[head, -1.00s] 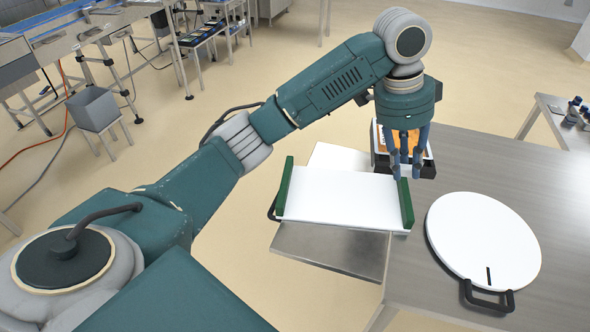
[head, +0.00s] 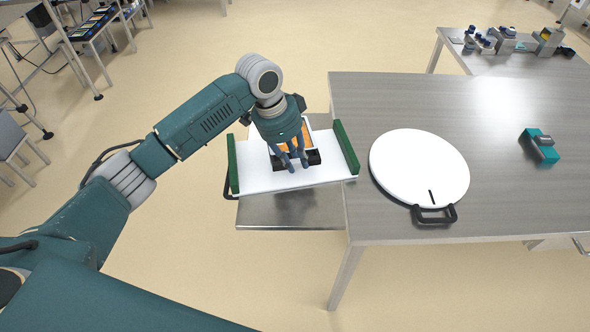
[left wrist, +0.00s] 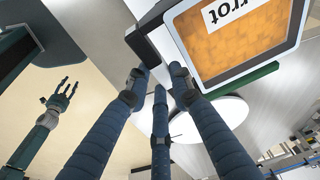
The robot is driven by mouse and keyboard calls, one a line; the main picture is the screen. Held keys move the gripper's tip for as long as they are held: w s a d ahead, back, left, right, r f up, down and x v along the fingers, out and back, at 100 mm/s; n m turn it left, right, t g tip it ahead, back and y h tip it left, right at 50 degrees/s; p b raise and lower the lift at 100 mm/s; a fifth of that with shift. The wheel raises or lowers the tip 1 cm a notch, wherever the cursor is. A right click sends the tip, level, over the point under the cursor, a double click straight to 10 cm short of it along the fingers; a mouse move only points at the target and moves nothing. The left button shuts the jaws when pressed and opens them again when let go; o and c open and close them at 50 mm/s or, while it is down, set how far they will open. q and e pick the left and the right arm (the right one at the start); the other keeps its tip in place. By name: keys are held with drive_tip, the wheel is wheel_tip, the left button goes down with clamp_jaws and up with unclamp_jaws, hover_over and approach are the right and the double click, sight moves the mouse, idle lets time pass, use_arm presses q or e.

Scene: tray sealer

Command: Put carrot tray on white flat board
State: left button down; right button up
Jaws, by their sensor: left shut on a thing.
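The carrot tray (head: 307,135), with an orange top, white rim and black end, is in my left gripper (head: 290,164). In the left wrist view the tray (left wrist: 235,40) shows part of a "carrot" label, and the fingers (left wrist: 158,85) are at its black end piece. The white flat board (head: 252,181) has a green rail at each side. The tray is over the board's far middle part; I cannot tell whether it touches. My right gripper (left wrist: 60,100) shows only in the left wrist view, with its fingers spread and empty.
The board lies at the left edge of a grey metal table (head: 480,115), partly over a lower metal shelf (head: 290,210). A round white board (head: 420,165) with a black handle lies to the right. A teal device (head: 540,146) stands farther right.

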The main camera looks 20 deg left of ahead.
use_arm(q)
drive_tip(key=shift+x, duration=0.8)
wheel_tip(320, 180, down, 4)
drive_tip(key=shift+a+f+p, duration=0.1)
drive_tip(key=shift+a+p, duration=0.05)
drive_tip(key=shift+p, duration=0.3)
drive_tip(key=shift+f, duration=0.15)
drive_tip(key=c, duration=1.5)
unclamp_jaws()
drive_tip(key=shift+s+f, duration=0.1)
drive_tip(key=shift+c, duration=0.2)
use_arm(e)
drive_tip(key=shift+a+r, duration=0.3)
drive_tip(key=shift+r, duration=0.25)
use_arm(q)
drive_tip(key=shift+r, duration=0.55)
drive_tip(key=b+v, duration=0.2)
drive_tip(key=v, duration=0.9)
drive_tip(key=shift+s+a+r, duration=0.1)
drive_tip(key=shift+s, duration=0.05)
use_arm(e)
drive_tip(key=shift+s+a+f, duration=0.1)
drive_tip(key=shift+a+f, duration=0.05)
drive_tip(key=shift+f, duration=0.4)
drive_tip(key=shift+a+f, duration=0.15)
drive_tip(key=shift+f, duration=0.35)
drive_tip(key=shift+d, duration=0.1)
